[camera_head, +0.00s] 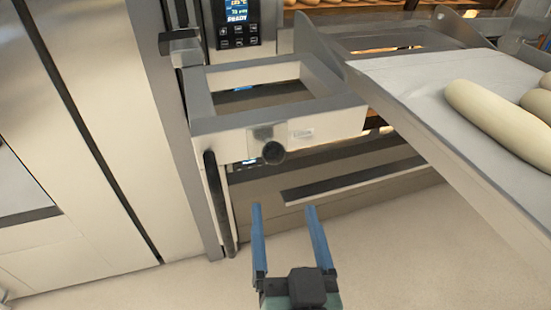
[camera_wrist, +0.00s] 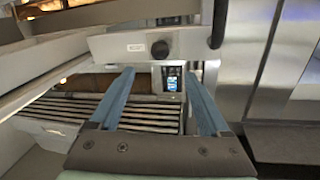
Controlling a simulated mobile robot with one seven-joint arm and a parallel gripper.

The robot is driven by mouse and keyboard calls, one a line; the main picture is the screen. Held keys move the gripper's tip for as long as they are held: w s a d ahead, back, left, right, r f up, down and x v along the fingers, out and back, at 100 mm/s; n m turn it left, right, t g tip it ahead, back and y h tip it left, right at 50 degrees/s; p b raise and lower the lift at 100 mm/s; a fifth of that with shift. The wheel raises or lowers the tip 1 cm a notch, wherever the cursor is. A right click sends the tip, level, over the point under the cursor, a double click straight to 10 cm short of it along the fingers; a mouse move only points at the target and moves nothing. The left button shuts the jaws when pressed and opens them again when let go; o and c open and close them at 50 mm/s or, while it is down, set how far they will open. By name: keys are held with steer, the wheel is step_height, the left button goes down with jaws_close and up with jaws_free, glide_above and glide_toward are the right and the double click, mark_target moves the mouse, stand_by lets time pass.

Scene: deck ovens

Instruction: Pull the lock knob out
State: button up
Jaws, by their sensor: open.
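The lock knob (camera_head: 273,152) is a dark round knob on a small metal plate on the front of a pale frame. It also shows in the wrist view (camera_wrist: 160,49), above and beyond my fingertips. My gripper (camera_head: 284,208) has two blue fingers spread apart, with nothing between them. In the head view it is below the knob and apart from it. The knob is fully visible in both views.
A loader tray (camera_head: 430,125) with pale dough loaves (camera_head: 495,112) juts out at the right. A dark vertical handle (camera_head: 219,203) is left of the knob. A control panel (camera_head: 237,22) is above. Floor below is clear.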

mark_target(275, 162)
steer(key=w+p, duration=0.1)
steer(key=w, duration=0.2)
steer(key=w+p, duration=0.1)
steer(key=w, duration=0.2)
steer(key=w+a+p, duration=0.1)
steer(key=w, duration=0.3)
steer(key=shift+a+r+p, duration=0.1)
steer(key=shift+r+p, duration=0.05)
steer(key=shift+p, duration=0.25)
steer(key=shift+w+a, duration=0.1)
steer(key=shift+w, duration=0.7)
jaws_close()
